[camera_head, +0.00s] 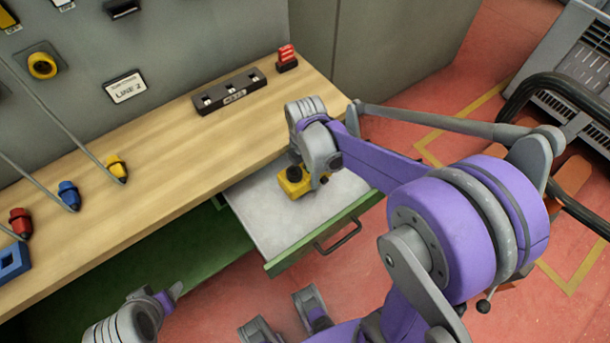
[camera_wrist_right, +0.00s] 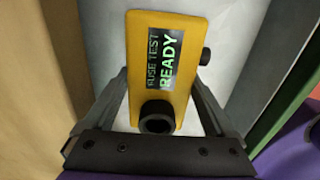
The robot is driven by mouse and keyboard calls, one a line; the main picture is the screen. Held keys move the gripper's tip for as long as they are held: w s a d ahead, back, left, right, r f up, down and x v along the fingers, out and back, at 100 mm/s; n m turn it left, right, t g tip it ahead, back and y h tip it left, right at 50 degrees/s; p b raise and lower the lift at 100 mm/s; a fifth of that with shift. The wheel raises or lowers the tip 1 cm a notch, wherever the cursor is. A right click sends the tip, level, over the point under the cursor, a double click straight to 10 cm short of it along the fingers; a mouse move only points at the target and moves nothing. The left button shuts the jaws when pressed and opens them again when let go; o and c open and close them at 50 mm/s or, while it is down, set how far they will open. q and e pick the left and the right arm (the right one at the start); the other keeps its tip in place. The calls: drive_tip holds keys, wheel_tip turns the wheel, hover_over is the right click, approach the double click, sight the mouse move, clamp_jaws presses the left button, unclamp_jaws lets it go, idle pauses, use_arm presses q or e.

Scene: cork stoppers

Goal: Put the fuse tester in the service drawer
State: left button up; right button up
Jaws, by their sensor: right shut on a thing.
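The yellow fuse tester (camera_head: 293,183) is over the open service drawer, inside its outline. In the right wrist view the tester (camera_wrist_right: 150,55) shows a dark display reading "FUSE TEST READY" and a black round knob. My right gripper (camera_head: 310,181) is shut on it, one finger on each side. I cannot tell whether the tester touches the drawer floor. The service drawer (camera_head: 262,217) is pulled out from under the bench, with a pale floor and a green front. My left gripper (camera_head: 172,292) is at the lower left, away from the drawer; its jaw opening is unclear.
The wooden bench top (camera_head: 150,190) lies behind and left of the drawer. On it are a dark socket strip (camera_head: 230,91), a red block (camera_head: 287,59) and a blue frame (camera_head: 12,262). Red, blue and yellow plugs (camera_head: 116,167) hang on cables. The drawer's handle (camera_head: 338,238) faces forward.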

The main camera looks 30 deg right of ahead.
sight(305, 177)
drive_tip(key=shift+f, duration=1.35)
drive_tip(key=shift+f+b, duration=0.2)
drive_tip(key=shift+b, duration=0.1)
drive_tip(key=o, duration=1.5)
drive_tip(key=shift+r, duration=0.1)
